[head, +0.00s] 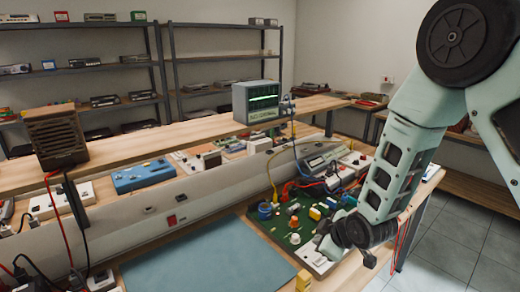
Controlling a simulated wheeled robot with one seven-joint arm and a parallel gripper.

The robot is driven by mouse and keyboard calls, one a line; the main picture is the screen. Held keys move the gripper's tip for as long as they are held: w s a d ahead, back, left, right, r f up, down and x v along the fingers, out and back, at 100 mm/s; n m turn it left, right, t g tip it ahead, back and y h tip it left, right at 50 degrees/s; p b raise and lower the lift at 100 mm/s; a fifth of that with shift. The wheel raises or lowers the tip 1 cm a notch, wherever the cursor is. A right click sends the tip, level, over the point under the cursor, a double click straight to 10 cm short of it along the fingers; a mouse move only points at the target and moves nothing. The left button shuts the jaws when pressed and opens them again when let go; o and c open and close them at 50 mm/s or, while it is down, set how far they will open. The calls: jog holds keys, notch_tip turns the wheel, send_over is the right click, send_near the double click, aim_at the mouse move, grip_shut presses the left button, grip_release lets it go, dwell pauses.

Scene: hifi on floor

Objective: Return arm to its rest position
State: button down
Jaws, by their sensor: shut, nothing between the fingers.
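My arm (395,165) comes in from the upper right and bends down over the right side of the workbench. Its dark end with my gripper (368,259) is low, over the right edge of a green circuit board (268,232). My gripper is shut and empty. The fingers are small and partly hidden by the wrist, and I cannot tell whether they touch anything.
A blue mat (195,262) lies left of the board, with a small yellow block (303,281) near its front corner. A green-screen instrument (256,101) stands on the bench's raised shelf (200,138). Tiled floor (455,240) is clear at right.

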jog(key=s+a+r+m+g, duration=0.1)
jog(key=s+a+r+g, duration=0.15)
jog(key=s+r, duration=0.4)
jog(key=s+a+r+m+g, duration=0.15)
jog(key=s+a+r, duration=0.25)
jog(key=s, duration=0.5)
jog(key=s+d+r+g+h, duration=0.1)
jog(key=s+r, duration=0.1)
jog(key=s, duration=0.5)
jog(key=s+d+r+m+g+h, duration=0.1)
jog(key=s+r+g, duration=0.1)
jog(key=s, duration=0.5)
jog(key=shift+s+r+g, duration=0.3)
jog(key=shift+s+r, duration=0.1)
jog(key=shift+r, duration=0.15)
